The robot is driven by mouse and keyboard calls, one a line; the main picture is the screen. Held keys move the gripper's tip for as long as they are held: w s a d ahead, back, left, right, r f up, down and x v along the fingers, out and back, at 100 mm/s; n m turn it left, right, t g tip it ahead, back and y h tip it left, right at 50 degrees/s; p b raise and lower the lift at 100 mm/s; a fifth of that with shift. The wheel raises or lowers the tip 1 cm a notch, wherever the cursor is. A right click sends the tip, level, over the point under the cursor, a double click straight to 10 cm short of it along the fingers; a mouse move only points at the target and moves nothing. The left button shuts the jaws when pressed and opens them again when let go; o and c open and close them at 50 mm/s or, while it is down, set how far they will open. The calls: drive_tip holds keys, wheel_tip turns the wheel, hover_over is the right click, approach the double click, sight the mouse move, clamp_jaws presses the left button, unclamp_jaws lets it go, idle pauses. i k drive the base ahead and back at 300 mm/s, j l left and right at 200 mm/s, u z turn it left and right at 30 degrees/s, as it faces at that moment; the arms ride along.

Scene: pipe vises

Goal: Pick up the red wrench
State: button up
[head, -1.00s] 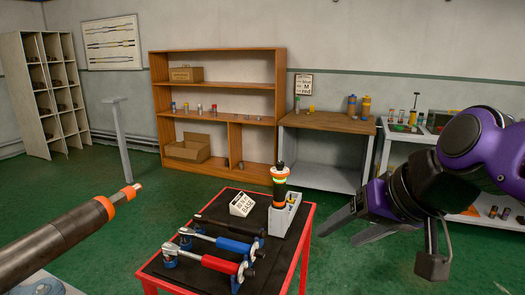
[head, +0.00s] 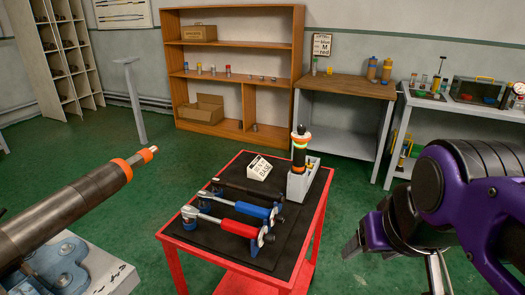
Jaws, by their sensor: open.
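The red wrench (head: 238,228) lies in front on the red cart's (head: 318,226) black mat, with its red handle to the right and silver shaft to the left. It rests on blue supports. A blue wrench (head: 251,209) lies just behind it, and a black-handled one (head: 240,190) behind that. My gripper (head: 394,258) is at the right, open and empty. It is to the right of the cart, well apart from the red wrench. Its fingers are partly hidden by my purple arm.
A thick pipe with orange rings (head: 75,207) juts in from the left. Green floor lies free around the cart.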

sight(189, 212)
drive_tip(key=j+z, duration=0.3)
drive_tip(key=j, duration=0.4)
drive_tip(key=k+j+z, duration=0.25)
drive_tip(key=j, duration=0.5)
drive_tip(key=k+j+u, duration=0.1)
drive_tip(key=k+u, duration=0.15)
drive_tip(key=i+z, duration=0.3)
drive_tip(key=i+l, duration=0.05)
drive_tip(key=i, duration=0.05)
